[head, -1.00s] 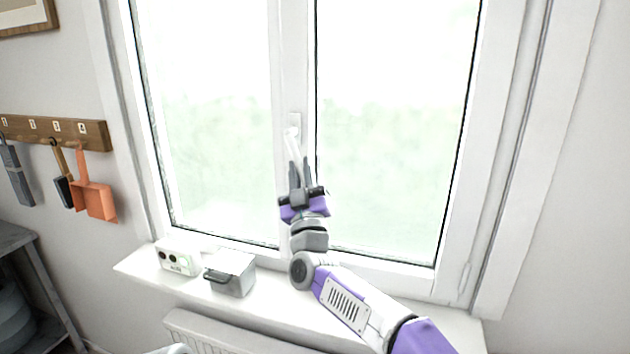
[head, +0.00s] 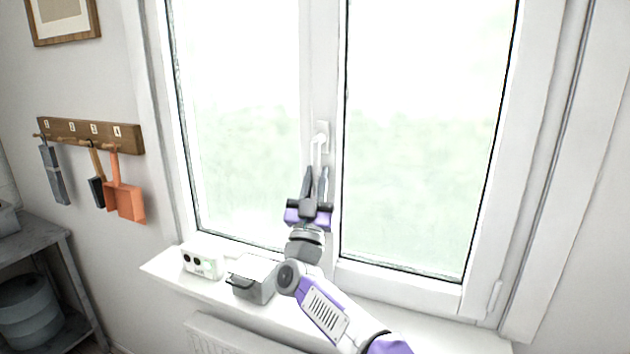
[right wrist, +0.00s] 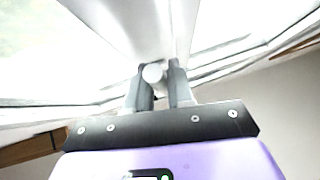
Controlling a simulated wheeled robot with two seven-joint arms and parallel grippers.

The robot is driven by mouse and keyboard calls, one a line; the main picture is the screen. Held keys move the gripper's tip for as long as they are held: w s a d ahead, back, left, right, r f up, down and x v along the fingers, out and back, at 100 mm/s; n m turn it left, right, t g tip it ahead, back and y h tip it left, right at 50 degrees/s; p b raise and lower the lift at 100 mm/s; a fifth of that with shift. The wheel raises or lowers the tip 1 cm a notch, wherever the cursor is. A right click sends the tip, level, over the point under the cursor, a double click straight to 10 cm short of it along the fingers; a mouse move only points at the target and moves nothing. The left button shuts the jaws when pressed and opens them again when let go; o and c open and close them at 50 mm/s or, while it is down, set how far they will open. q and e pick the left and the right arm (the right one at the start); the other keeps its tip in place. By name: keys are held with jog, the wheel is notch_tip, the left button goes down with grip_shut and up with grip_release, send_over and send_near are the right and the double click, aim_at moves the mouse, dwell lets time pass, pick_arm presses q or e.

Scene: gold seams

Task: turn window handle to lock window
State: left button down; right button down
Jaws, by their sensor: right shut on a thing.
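The white window handle (head: 320,142) is mounted on the middle post between the two panes. Its lever hangs almost straight down, its lower end leaning very slightly left in the head view. My right gripper (head: 317,174) comes up from below and is shut on the lower part of the lever. In the right wrist view the pale round end of the handle (right wrist: 153,72) shows between the two dark fingers (right wrist: 160,84). The fingers hide part of the lever. The window (head: 420,150) looks closed in its frame. My left gripper is not in view.
On the sill (head: 165,268), left of my arm, stand a white box with dark round holes (head: 203,260) and a grey-white box with a dark handle (head: 252,278). A rack (head: 75,130) with hanging tools is on the left wall. A grey shelf (head: 40,245) stands at lower left.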

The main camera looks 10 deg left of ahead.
jog(key=shift+r, duration=0.1)
jog(key=c, duration=1.1)
grip_release()
jog(key=shift+a, duration=0.1)
jog(key=b+v, duration=0.1)
jog(key=v, duration=0.6)
jog(key=shift+s+f, duration=0.15)
jog(key=shift+f, duration=0.15)
